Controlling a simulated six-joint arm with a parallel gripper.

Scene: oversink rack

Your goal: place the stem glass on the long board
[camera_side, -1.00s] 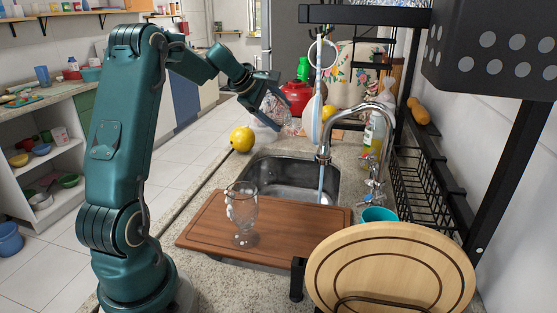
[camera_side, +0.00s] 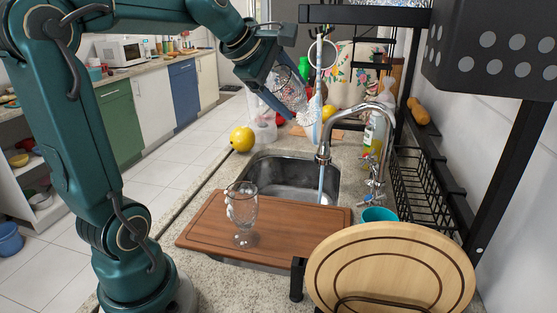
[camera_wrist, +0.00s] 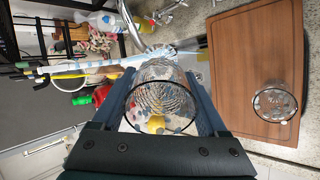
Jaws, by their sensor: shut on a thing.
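My gripper (camera_side: 276,82) is shut on a clear, patterned stem glass (camera_side: 289,94) and holds it in the air, tilted, behind the sink. In the wrist view, the held stem glass (camera_wrist: 160,92) sits between the two fingers, with its round dark rim facing the camera. The long board (camera_side: 200,228) is brown wood and lies flat across the near part of the sink. Another clear stemmed glass (camera_side: 242,212) stands upright on it; it also shows in the wrist view (camera_wrist: 274,102). The gripper is well above and beyond the board.
The faucet (camera_side: 325,140) rises right of the open sink basin (camera_side: 292,176). A yellow fruit (camera_side: 242,139) lies on the counter's left edge. A teal cup (camera_side: 379,215), round wooden board (camera_side: 390,265) and black rack (camera_side: 415,185) crowd the right. The board's left part is bare.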

